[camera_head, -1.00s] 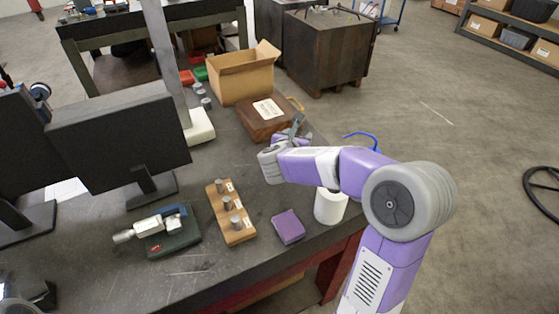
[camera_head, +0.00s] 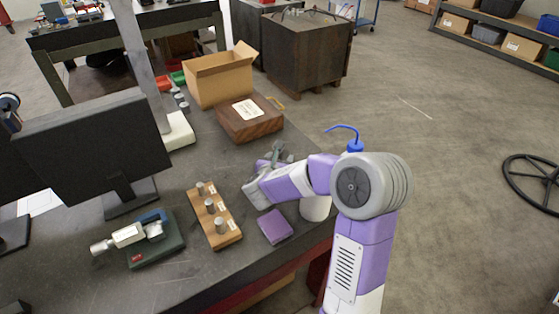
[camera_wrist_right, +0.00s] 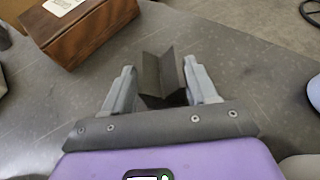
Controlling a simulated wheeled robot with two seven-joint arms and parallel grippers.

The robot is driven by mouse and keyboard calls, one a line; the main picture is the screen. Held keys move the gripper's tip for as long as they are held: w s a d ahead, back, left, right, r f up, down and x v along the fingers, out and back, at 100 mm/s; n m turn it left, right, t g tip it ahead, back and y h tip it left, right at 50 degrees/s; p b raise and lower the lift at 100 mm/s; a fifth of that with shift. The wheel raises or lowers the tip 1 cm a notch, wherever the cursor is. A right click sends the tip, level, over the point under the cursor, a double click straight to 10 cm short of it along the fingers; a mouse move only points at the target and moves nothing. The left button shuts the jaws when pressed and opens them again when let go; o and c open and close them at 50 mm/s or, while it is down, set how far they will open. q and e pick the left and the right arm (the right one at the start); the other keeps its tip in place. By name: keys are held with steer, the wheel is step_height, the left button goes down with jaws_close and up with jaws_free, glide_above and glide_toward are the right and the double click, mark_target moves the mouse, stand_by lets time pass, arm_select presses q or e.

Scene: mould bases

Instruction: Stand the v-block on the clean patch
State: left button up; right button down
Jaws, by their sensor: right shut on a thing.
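In the head view the v-block (camera_head: 278,148) shows only as a small dark shape at the fingertips. I cannot tell whether its underside touches the bench. I cannot make out the edges of the clean patch in either view. My left gripper is not in view.
A wooden box (camera_head: 248,121) with a white label stands behind the gripper, an open carton (camera_head: 219,82) behind that. A micrometer (camera_head: 130,237) and monitor (camera_head: 90,150) stand left.

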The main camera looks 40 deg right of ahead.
steer(key=shift+r, duration=0.15)
steer(key=shift+c, duration=1.6)
jaws_free()
steer(key=shift+f, duration=0.25)
steer(key=shift+s+a+r, duration=0.15)
steer(key=shift+a+r, duration=0.15)
steer(key=shift+r, duration=0.05)
steer(key=v, duration=1.1)
steer(key=shift+s+a+p, duration=0.15)
steer(key=shift+p, duration=0.25)
